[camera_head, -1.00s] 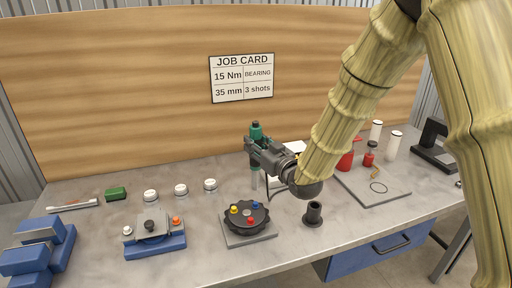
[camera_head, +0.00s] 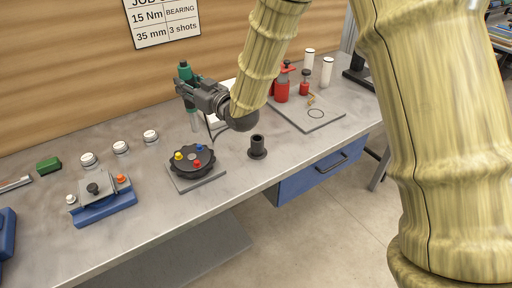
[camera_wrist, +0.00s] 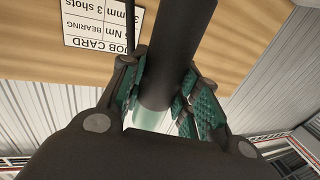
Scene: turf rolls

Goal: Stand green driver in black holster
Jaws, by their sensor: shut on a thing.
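The green driver (camera_head: 184,71) is held upright in my gripper (camera_head: 190,91), above the bench. Its green top shows over the jaws and a pale lower part (camera_head: 195,122) hangs below them. In the wrist view my gripper (camera_wrist: 165,95) has its pads closed on both sides of a dark round shaft (camera_wrist: 168,55), with a teal part (camera_wrist: 150,119) beyond. The black holster (camera_head: 257,147) is a short upright tube on a round foot, open at the top. It stands on the bench to the right of and nearer than the driver, apart from it.
A black round knob plate with coloured buttons (camera_head: 191,161) lies left of the holster. A grey mat (camera_head: 318,121) with red bottles (camera_head: 281,86) is at the right. White-capped pucks (camera_head: 121,148) and a blue fixture (camera_head: 105,209) are left. Bench around the holster is clear.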

